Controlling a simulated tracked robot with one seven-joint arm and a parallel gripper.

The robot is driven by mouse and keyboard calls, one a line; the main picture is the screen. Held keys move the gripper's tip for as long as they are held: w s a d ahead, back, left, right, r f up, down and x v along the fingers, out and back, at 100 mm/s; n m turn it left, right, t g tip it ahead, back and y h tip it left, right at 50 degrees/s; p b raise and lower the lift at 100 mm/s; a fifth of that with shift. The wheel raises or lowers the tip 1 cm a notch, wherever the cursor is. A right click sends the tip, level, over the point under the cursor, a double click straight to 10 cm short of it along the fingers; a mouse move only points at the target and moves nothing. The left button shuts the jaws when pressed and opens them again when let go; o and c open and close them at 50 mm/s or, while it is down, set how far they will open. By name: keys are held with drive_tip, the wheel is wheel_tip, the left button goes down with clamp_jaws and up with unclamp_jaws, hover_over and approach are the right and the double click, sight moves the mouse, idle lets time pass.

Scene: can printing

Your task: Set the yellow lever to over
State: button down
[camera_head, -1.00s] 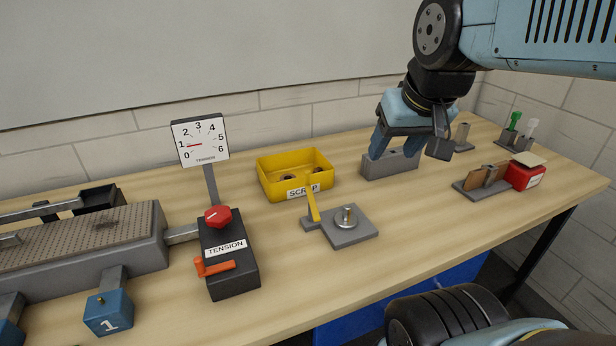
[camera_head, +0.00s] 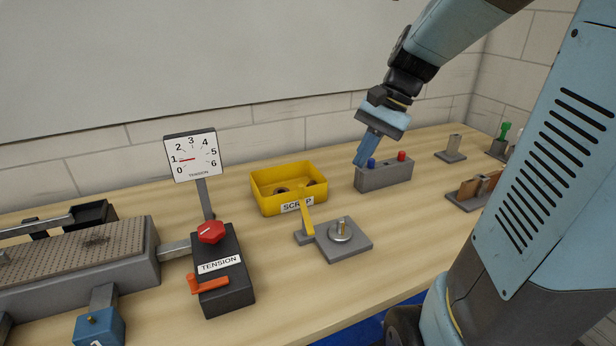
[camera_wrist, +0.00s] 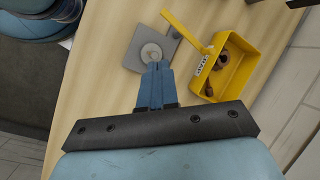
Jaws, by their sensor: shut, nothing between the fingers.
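The yellow lever (camera_head: 307,214) stands nearly upright, leaning slightly, on a small grey tab at the left corner of a grey plate (camera_head: 333,253). The plate carries a round metal disc with a short post (camera_head: 341,231). In the wrist view the lever (camera_wrist: 184,30) shows as a thin yellow bar beside the plate (camera_wrist: 139,37). My gripper (camera_head: 361,162) is shut and empty, in the air to the upper right of the lever in the head view. In the wrist view its fingertips (camera_wrist: 156,66) overlap the lower edge of the disc; the lever is apart from them.
A yellow scrap bin (camera_head: 262,200) stands just behind the lever. A black tension box (camera_head: 222,283) with a red knob and gauge stands left. Table in front of the plate is clear.

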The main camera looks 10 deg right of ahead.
drive_tip(key=w+d+f+m+y, duration=0.2)
drive_tip(key=w+f+m+y, duration=0.1)
drive_tip(key=w, duration=0.3)
drive_tip(key=w+d+f+m+g+y, duration=0.1)
drive_tip(key=w+d+f+m+y, duration=0.2)
drive_tip(key=w, duration=0.4)
drive_tip(key=f+m+y, duration=0.1)
drive_tip(key=m, duration=0.1)
drive_tip(key=shift+d+f+m, duration=0.3)
drive_tip(key=shift+f, duration=0.05)
drive_tip(key=shift+a, duration=0.1)
approach(305, 208)
drive_tip(key=w+a, duration=0.4)
drive_tip(key=shift+s+a+f, duration=0.1)
drive_tip(key=shift+a+f, duration=0.2)
drive_tip(key=shift+a, duration=0.1)
drive_tip(key=shift+a, duration=0.1)
